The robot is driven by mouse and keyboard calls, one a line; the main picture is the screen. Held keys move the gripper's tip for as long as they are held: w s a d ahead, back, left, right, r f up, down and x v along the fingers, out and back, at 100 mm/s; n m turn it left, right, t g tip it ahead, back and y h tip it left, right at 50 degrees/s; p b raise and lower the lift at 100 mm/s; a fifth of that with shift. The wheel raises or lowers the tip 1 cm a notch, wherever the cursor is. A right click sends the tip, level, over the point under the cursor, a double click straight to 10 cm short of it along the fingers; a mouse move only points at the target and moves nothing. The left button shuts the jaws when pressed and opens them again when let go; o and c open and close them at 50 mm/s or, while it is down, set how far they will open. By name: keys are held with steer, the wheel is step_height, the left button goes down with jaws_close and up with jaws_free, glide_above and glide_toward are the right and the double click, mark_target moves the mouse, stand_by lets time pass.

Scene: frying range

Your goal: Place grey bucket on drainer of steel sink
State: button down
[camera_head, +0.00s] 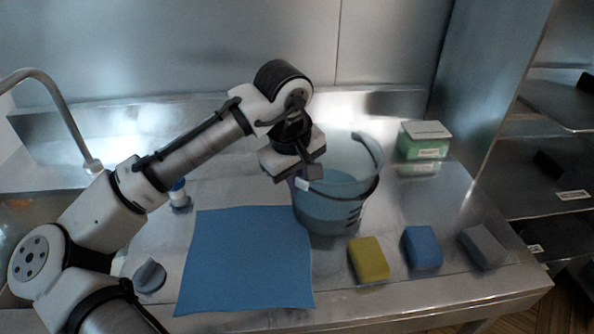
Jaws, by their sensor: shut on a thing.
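The grey bucket (330,212), with bluish sides and dark marks on its wall, is upright at the centre right. My gripper (308,180) is shut on the bucket at the left side of its rim, reaching from above; the fingertips are partly hidden. The bucket is over the flat steel drainer (420,198), just right of a blue cloth. I cannot tell whether its base touches the steel. The steel sink (20,212) has its basin at the far left, mostly behind my arm.
The blue cloth (245,262) lies flat in front. Yellow (369,261), blue (422,248) and grey (484,248) sponges line the front right. A green box (424,141) stands at the back right. A tap (55,100) arches at left. A shelf rack stands right.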

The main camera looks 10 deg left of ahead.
steer(key=shift+s+f, duration=0.1)
steer(key=shift+f, duration=0.15)
steer(key=shift+s+f+b, duration=0.1)
steer(key=shift+f+b, duration=0.2)
steer(key=c, duration=1.6)
jaws_free()
steer(key=shift+w+f, duration=0.2)
steer(key=shift+f, duration=0.05)
steer(key=shift+o, duration=0.2)
steer(key=b+v, duration=0.1)
steer(key=v, duration=1.2)
steer(key=shift+r, duration=0.4)
